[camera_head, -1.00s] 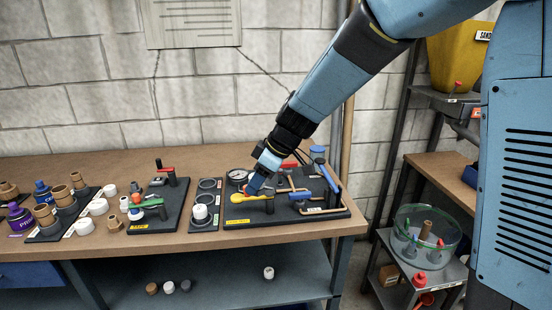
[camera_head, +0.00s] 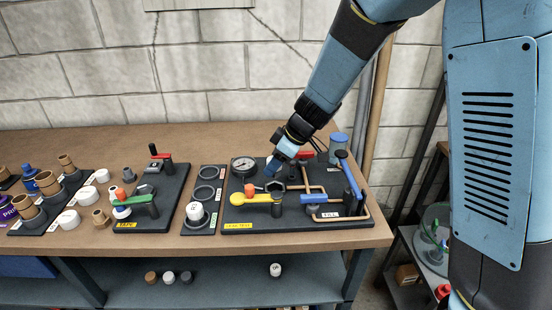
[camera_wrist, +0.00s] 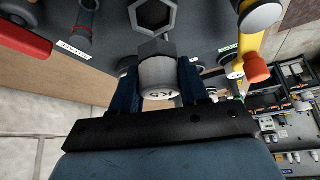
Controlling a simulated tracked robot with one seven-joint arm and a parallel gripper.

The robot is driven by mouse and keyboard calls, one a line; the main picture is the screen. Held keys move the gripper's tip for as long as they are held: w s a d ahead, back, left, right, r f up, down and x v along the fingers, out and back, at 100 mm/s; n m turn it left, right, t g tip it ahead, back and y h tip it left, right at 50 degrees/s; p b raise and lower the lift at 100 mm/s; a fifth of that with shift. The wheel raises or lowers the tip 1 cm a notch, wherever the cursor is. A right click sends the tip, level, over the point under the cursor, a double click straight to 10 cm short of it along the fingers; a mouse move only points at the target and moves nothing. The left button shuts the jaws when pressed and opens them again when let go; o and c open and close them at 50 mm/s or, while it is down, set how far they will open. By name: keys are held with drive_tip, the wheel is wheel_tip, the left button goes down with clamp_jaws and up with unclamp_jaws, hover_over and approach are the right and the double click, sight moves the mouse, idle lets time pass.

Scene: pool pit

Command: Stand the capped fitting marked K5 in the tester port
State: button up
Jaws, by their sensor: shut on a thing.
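My gripper (camera_wrist: 158,88) is shut on the capped fitting marked K5 (camera_wrist: 158,78) in the wrist view. The fitting has a pale grey cap facing the camera and a dark hex part beyond it. The hex-rimmed tester port (camera_wrist: 152,14) shows just past the fitting at the top edge; I cannot tell if the two touch. In the head view my gripper (camera_head: 275,168) points down over the tester board (camera_head: 300,224), right of the gauge and behind the yellow handle. The fitting is not clearly visible there.
The yellow-handled valve (camera_head: 250,198), gauge (camera_head: 243,167), copper pipes and a blue lever (camera_head: 350,174) crowd the board. A ring tray (camera_head: 208,180) with one white capped fitting (camera_head: 195,212) stands left. Beyond it is a board with red (camera_head: 160,156) and green handles. Bare bench lies behind.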

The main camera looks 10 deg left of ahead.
sight(275, 178)
drive_tip(key=shift+f, duration=2.05)
drive_tip(key=shift+d+f, duration=0.1)
drive_tip(key=shift+f, duration=0.6)
idle(0.3)
drive_tip(key=shift+r, duration=0.1)
idle(0.4)
drive_tip(key=o, duration=1.2)
drive_tip(key=shift+c, duration=0.2)
drive_tip(key=shift+o, duration=0.3)
drive_tip(key=o, duration=0.3)
drive_tip(key=shift+o, duration=0.2)
drive_tip(key=shift+r, duration=0.1)
drive_tip(key=shift+r, duration=3.9)
